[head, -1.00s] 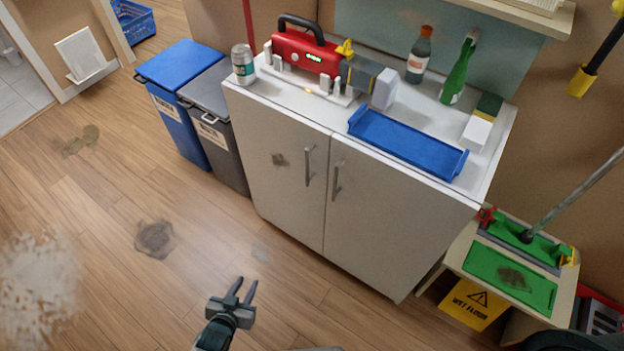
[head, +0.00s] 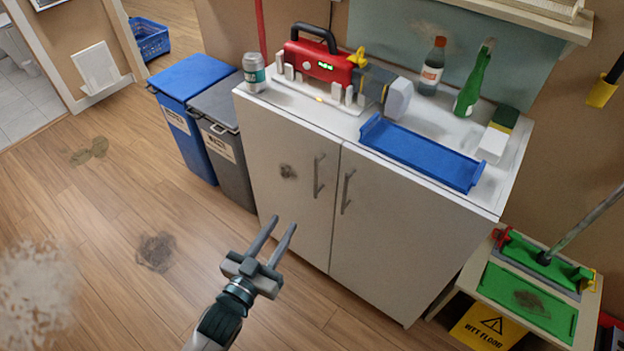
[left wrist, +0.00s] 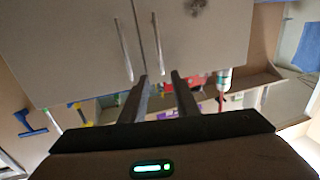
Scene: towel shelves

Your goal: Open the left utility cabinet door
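The white utility cabinet has two closed doors. The left door (head: 275,140) carries a dark stain and a vertical bar handle (head: 319,176) near the centre seam. The right door (head: 395,240) has its own bar handle (head: 347,192). My left gripper (head: 283,224) is open and empty, in front of the cabinet and low left of the handles in the head view. In the left wrist view, which looks upside down, the stained left door (left wrist: 205,40) is right of the seam; its handle (left wrist: 158,45) lies beyond the open fingers, apart from them. My right gripper is out of view.
On the cabinet top are a red device (head: 322,62), a blue tray (head: 420,152), a can and bottles. Blue (head: 183,120) and grey (head: 222,140) bins stand left of the cabinet. A cleaning stand (head: 525,300) is on the right.

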